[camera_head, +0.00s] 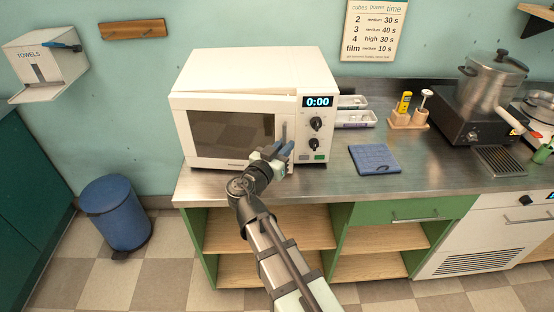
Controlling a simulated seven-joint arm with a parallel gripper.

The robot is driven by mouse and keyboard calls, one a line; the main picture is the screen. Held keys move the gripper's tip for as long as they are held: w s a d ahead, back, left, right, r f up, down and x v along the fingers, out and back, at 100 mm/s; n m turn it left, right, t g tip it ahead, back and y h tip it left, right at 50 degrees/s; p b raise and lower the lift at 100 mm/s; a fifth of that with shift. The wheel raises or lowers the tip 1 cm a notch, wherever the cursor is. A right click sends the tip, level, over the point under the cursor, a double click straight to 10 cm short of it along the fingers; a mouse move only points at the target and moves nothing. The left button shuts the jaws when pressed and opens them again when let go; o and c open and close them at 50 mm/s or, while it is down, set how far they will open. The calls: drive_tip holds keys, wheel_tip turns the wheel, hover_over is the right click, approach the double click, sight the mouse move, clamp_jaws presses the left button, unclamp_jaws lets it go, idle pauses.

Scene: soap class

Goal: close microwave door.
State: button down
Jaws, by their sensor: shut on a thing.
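The white microwave (265,70) stands on the left end of the steel counter. Its door (181,121), with a dark window, is almost flush with the body, and a thin gap or shadow line shows along its top edge. The upright handle (284,131) is at the door's right side, left of the control panel. My gripper (285,148) is at the lower part of the handle, its fingers closed around or against it; the exact grip is partly hidden by the gripper itself.
The display (318,102) reads 0:00. A blue mat (374,159) lies on the counter to the right. Beyond it are a wooden holder (408,122) and a hot plate with a pot (493,82). A blue bin (116,214) stands on the floor at the left. Open shelves (268,229) are below.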

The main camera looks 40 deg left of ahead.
drive_tip(key=shift+w+a, duration=0.4)
drive_tip(key=shift+w, duration=0.3)
drive_tip(key=shift+w+a, duration=0.45)
drive_tip(key=shift+w, duration=0.2)
drive_tip(key=shift+w+a, duration=0.4)
drive_tip(key=shift+w, duration=0.3)
drive_tip(key=shift+w+a, duration=0.1)
drive_tip(key=c, duration=1.3)
unclamp_jaws()
drive_tip(key=shift+y, duration=0.3)
drive_tip(key=shift+c, duration=0.2)
drive_tip(key=shift+a, duration=0.1)
drive_tip(key=v, duration=1.4)
